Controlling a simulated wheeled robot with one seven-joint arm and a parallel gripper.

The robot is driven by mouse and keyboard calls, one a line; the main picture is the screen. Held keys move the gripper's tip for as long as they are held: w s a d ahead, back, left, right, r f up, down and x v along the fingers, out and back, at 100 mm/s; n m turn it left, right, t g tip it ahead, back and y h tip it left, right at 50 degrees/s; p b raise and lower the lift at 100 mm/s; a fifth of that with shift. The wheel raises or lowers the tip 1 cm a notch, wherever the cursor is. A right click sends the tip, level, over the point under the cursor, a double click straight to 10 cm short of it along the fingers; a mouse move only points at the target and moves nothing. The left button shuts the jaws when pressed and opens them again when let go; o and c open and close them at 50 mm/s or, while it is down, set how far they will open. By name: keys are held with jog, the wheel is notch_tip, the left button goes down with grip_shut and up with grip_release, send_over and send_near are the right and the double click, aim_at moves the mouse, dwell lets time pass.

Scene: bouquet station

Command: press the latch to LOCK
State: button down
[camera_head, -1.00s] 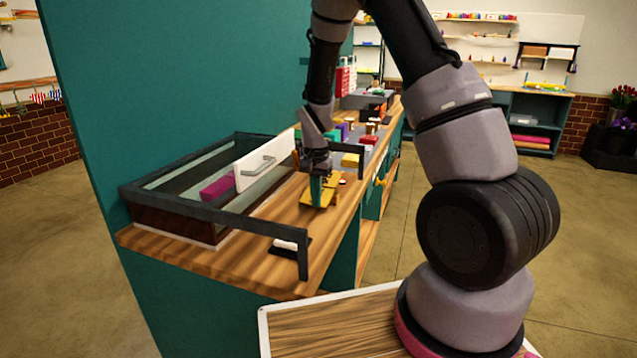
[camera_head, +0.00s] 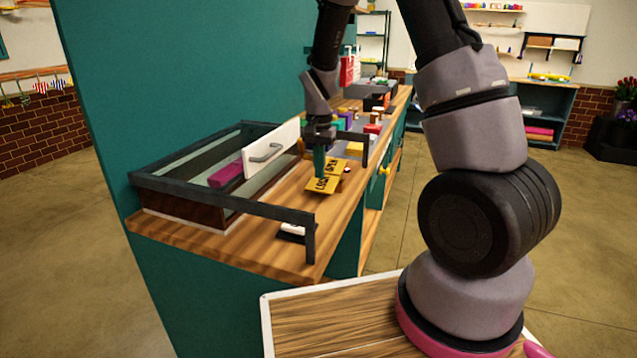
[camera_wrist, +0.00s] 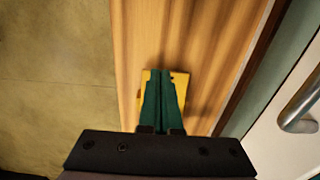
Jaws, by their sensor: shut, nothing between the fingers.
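A yellow plate (camera_head: 327,185) lettered LOCK and OPEN lies on the wooden counter in the head view. LOCK is on its near left part and OPEN on its far right part. My gripper (camera_head: 319,175) points down over the plate's left side, its green fingers shut together and empty. In the wrist view the fingertips (camera_wrist: 162,74) cover the middle of the yellow plate (camera_wrist: 180,80). I cannot tell whether they touch it. The latch's moving part cannot be made out clearly; the fingers hide some of the plate.
A dark-framed case with a white-fronted drawer (camera_head: 271,148) stands left of the plate; its handle also shows in the wrist view (camera_wrist: 300,108). A dark rail (camera_head: 309,240) stands at the counter's near end. Several colored blocks sit farther back. Bare wood (camera_head: 265,243) lies in front.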

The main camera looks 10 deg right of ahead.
notch_tip(320, 180, up, 8)
jog(key=s, duration=0.1)
jog(key=shift+s+a+f, duration=0.15)
jog(key=shift+s+a, duration=0.1)
jog(key=shift+a, duration=0.15)
jog(key=s+d+r+t+y, duration=0.3)
jog(key=s+r, duration=0.4)
jog(key=r, duration=0.6)
jog(key=s+d+r+n+t, duration=0.1)
jog(key=s+d+r+t, duration=0.1)
jog(key=s+r, duration=0.2)
jog(key=s+d+r+n+t, duration=0.1)
jog(key=s+r, duration=0.3)
jog(key=s, duration=0.6)
jog(key=shift+d+n+t+h, duration=0.3)
jog(key=shift+d+t+h, duration=0.1)
jog(key=shift+d, duration=0.05)
